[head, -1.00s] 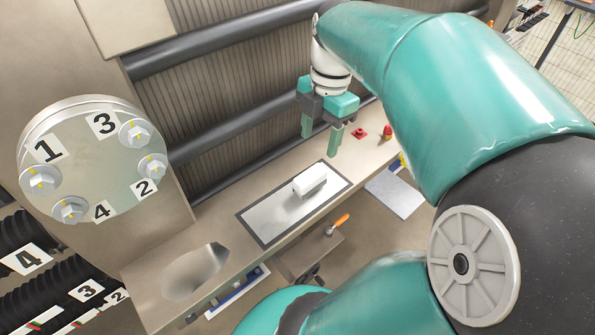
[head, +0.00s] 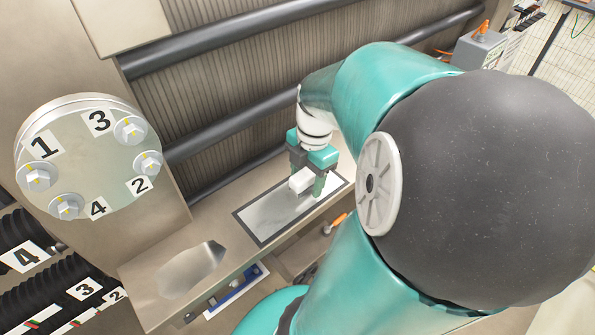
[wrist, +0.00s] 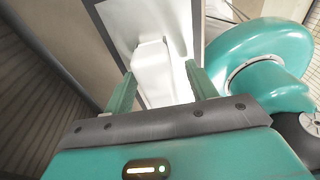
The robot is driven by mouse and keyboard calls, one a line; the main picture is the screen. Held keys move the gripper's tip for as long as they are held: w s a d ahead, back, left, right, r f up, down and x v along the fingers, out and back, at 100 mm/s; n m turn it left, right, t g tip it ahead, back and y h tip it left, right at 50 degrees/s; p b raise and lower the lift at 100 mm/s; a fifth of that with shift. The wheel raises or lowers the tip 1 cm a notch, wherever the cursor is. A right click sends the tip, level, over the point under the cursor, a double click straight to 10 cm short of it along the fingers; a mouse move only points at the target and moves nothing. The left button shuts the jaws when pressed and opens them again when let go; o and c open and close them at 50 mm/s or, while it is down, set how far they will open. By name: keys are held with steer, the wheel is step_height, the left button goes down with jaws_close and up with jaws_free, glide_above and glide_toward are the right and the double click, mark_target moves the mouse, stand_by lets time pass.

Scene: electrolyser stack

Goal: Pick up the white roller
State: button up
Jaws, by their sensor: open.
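The white roller (head: 301,180) lies on a pale plate with a dark border (head: 270,216), set in the beige ledge. My gripper (head: 306,180) is open and low over the plate, around the roller's right end in the head view. In the wrist view the roller (wrist: 153,72) lies between the two green fingers of my gripper (wrist: 158,88), one on each side. No finger is seen pressing on it. The gripper hides part of the roller in the head view.
A round flange with numbered bolts (head: 88,160) stands at the left. The ledge has an oval hollow (head: 190,270) left of the plate. Dark pipes (head: 235,120) run along the ribbed wall behind. An orange handle (head: 338,220) sits at the ledge's front.

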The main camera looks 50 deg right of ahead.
mark_target(305, 174)
jaws_close()
steer(key=shift+r, duration=0.1)
steer(key=shift+r, duration=0.55)
step_height(305, 174, up, 2)
steer(key=shift+a+r, duration=0.15)
steer(key=shift+r, duration=0.05)
steer(key=s+a+r, duration=0.9)
steer(key=a, duration=0.1)
steer(key=shift+a+r, duration=0.15)
steer(key=shift+r, duration=0.05)
